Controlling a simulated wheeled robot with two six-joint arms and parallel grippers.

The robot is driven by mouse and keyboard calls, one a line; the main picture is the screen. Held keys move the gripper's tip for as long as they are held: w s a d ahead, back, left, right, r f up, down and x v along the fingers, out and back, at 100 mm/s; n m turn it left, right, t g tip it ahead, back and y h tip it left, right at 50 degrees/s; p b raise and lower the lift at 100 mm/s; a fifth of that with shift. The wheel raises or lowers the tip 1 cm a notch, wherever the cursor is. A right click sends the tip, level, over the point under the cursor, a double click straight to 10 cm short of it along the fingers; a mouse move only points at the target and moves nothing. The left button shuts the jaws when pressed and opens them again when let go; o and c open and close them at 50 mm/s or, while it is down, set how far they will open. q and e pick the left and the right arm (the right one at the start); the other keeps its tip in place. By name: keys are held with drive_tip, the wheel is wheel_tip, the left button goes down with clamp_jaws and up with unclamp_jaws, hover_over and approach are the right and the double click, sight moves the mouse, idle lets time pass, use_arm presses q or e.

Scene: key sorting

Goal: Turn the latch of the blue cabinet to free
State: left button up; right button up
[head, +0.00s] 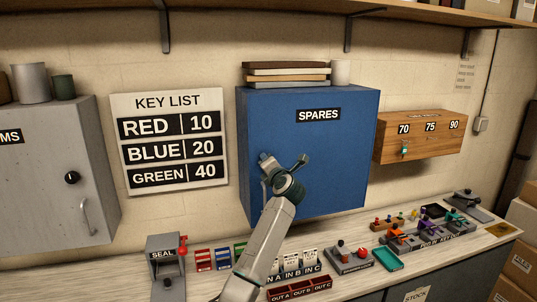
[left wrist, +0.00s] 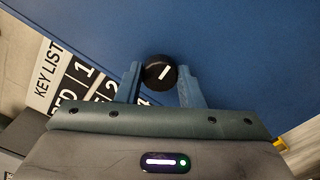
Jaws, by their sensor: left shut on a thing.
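The blue cabinet (head: 338,155) with a SPARES label hangs on the wall in the middle of the head view. Its door is shut. Its latch is a round black knob with a white line (left wrist: 159,72) in the left wrist view. The line slants up to the right there. My left gripper (head: 268,165) is at the lower left of the cabinet front, and its blue-grey fingers show in the left wrist view (left wrist: 159,86), shut on the knob from both sides. My right gripper is not in view.
A grey cabinet (head: 50,165) hangs at left, beside the KEY LIST board (head: 168,142). A wooden key box (head: 420,137) hangs at right. The bench below holds a SEAL device (head: 165,268), small trays and coloured keys. Books (head: 287,72) lie on the blue cabinet.

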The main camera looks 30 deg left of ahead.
use_arm(q)
drive_tip(key=shift+m+p, duration=0.8)
drive_tip(key=shift+p, duration=0.15)
drive_tip(key=o, duration=1)
drive_tip(key=b+v, duration=0.4)
drive_tip(key=v, duration=0.7)
